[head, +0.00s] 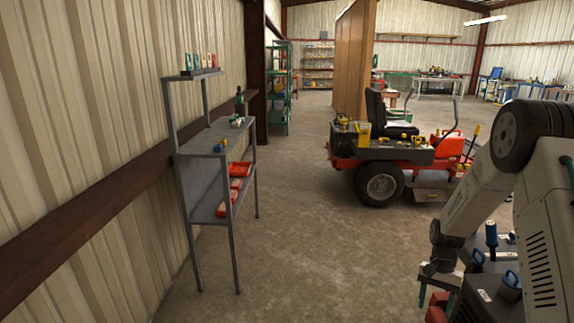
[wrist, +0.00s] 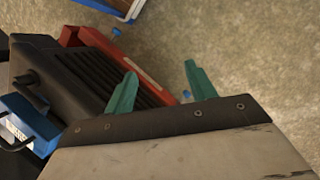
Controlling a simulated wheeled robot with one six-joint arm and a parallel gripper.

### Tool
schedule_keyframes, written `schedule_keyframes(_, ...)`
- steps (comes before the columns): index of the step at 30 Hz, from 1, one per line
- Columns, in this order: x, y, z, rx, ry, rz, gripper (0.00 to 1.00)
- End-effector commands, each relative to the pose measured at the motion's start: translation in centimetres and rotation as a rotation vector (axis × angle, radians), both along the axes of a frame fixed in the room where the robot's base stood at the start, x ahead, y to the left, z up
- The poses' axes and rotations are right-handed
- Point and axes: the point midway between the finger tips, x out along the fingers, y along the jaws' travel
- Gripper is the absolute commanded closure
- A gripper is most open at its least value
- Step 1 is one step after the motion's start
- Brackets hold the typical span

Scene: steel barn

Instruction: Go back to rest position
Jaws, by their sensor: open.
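My gripper (head: 435,299) is at the lower right of the head view, low beside my own body. Its two teal fingers point down. In the wrist view the same fingers (wrist: 161,72) stand apart with nothing between them. They show against a black ribbed part, a red edge and the concrete floor. The gripper is open and empty. My arm bends down to it from the right edge of the head view.
A grey metal shelf (head: 203,143) stands along the left wall with small tools and red trays (head: 236,182). A red riding mower (head: 405,154) stands right of centre, beyond my arm. The concrete floor (head: 310,235) between them is clear. A wooden partition (head: 353,65) stands behind.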

Motion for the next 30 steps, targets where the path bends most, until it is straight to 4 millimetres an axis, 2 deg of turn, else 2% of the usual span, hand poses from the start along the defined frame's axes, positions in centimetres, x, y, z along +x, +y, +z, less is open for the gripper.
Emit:
schedule_keyframes(1, -0.7, 0.9, 2.9, 0.009, -0.009, 0.042, 0.45)
schedule_keyframes(6, -4.2, 3.7, 10.9, 0.045, -0.027, 0.180, 0.45)
schedule_keyframes(12, -9.4, 6.9, 18.7, 0.074, -0.060, 0.327, 0.45)
schedule_keyframes(15, -12.3, 8.4, 21.9, 0.083, -0.083, 0.394, 0.45)
schedule_keyframes(21, -18.5, 11.0, 26.7, 0.087, -0.139, 0.515, 0.45)
schedule_keyframes(30, -26.9, 13.9, 30.9, 0.050, -0.275, 0.643, 0.45)
